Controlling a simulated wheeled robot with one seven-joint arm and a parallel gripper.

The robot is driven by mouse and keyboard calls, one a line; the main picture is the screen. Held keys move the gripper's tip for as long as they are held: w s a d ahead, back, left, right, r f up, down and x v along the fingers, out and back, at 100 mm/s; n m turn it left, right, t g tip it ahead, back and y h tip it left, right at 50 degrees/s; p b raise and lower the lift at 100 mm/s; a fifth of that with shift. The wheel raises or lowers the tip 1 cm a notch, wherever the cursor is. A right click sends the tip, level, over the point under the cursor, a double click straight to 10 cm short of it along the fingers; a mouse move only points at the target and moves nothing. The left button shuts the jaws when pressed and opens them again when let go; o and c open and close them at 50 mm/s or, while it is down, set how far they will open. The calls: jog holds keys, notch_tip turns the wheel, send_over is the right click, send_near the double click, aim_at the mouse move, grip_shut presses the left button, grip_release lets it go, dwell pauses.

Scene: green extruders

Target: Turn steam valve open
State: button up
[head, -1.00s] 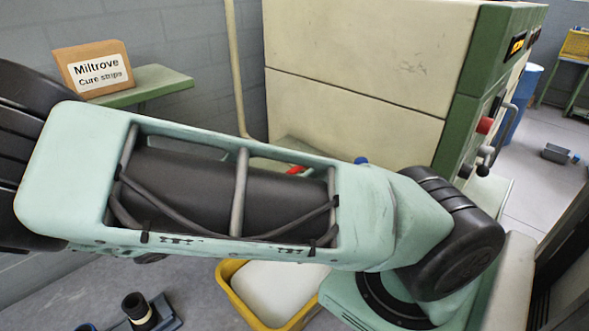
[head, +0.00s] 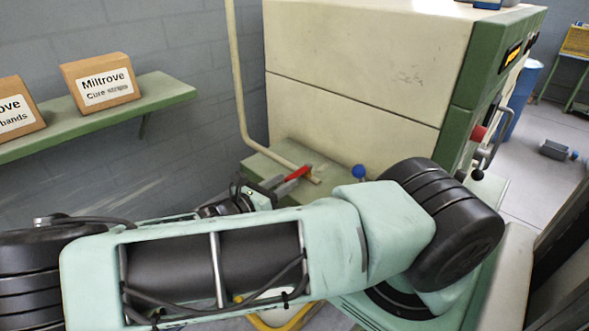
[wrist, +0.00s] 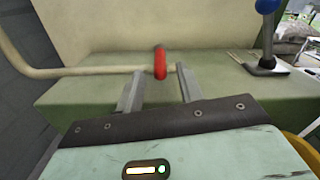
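The steam valve has a red lever handle (head: 297,173) on the cream pipe (head: 243,100), above the green ledge of the big machine. In the wrist view the red handle (wrist: 160,63) points toward me, at the pipe's end. My gripper (wrist: 158,74) is open, with one finger on each side of the handle's near end. I cannot tell whether either finger touches it. In the head view my gripper (head: 273,187) is at the handle's left end, partly hidden behind my arm.
A blue-knobbed lever (head: 359,173) stands right of the valve; it also shows in the wrist view (wrist: 267,8). The cream and green machine (head: 365,60) rises behind. A green shelf (head: 150,95) with labelled boxes is on the left wall. A yellow bin (head: 285,318) is below my arm.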

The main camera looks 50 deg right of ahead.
aim_at(295, 173)
jog(key=d+p, duration=0.1)
jog(key=d, duration=0.4)
jog(key=shift+s, duration=0.15)
grip_shut()
